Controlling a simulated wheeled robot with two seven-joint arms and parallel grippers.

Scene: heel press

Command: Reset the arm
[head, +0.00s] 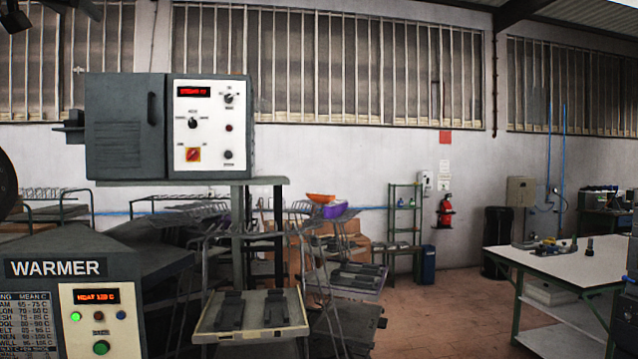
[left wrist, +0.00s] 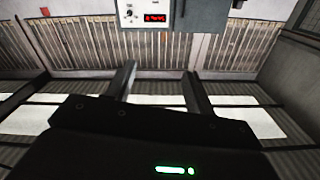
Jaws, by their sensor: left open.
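My left gripper shows in the left wrist view (left wrist: 160,88) with its two dark fingers wide apart and nothing between them. In the head view, a small dark part at the top left corner (head: 14,18) looks like this gripper, raised high and partly cut off. It is clear of the machines. The wrist picture appears upside down, with the control box (left wrist: 160,14) at its top edge. My right gripper does not show.
A grey control box (head: 125,128) with a white panel stands on a frame at left. A warmer (head: 70,285) is in front of it. A tray (head: 245,335) with dark pads is below. A white worktable (head: 570,265) stands at right. The middle floor is open.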

